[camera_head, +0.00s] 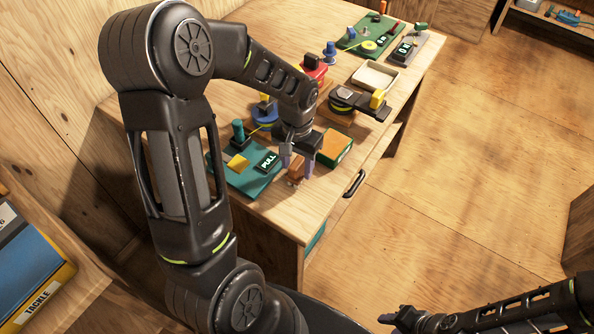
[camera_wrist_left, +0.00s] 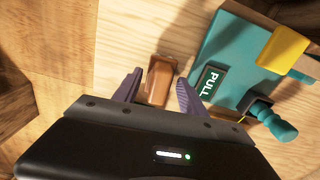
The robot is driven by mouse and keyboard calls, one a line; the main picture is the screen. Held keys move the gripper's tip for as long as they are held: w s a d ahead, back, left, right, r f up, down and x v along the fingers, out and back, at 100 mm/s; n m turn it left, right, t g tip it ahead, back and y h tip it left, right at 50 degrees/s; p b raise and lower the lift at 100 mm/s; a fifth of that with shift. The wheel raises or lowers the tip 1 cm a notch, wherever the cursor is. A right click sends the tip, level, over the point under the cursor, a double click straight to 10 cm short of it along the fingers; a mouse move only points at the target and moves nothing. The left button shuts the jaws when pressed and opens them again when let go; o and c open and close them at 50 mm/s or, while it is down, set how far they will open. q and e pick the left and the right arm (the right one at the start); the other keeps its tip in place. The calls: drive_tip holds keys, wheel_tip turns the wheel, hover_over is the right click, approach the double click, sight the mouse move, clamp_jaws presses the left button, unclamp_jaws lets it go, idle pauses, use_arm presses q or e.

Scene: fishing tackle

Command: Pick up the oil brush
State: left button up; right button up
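A small brown wooden piece, which seems to be the oil brush (camera_head: 296,166), is at the front of the workbench, right of the teal PULL board. My left gripper (camera_head: 296,174) points down over it. In the left wrist view the brown piece (camera_wrist_left: 158,82) lies between the two purple fingers of the open left gripper (camera_wrist_left: 157,92), with a gap on each side. Its lower end is hidden by the gripper body. My right gripper (camera_head: 397,317) is low at the bottom right, away from the bench; its opening is unclear.
The teal PULL board (camera_head: 244,178) with a yellow block is close by; it also shows in the left wrist view (camera_wrist_left: 222,60). An orange-and-green box (camera_head: 336,147) stands just behind the gripper. A reel with a yellow block (camera_head: 358,102) and a shallow tray (camera_head: 375,76) are further back.

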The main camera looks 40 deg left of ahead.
sight(297, 163)
use_arm(q)
clamp_jaws()
idle(0.3)
drive_tip(key=shift+r, duration=0.1)
wheel_tip(297, 163, up, 10)
drive_tip(key=shift+f+b, duration=0.1)
drive_tip(key=shift+b, duration=0.45)
idle(0.4)
drive_tip(key=shift+c, duration=1.7)
unclamp_jaws()
drive_tip(key=c, duration=0.6)
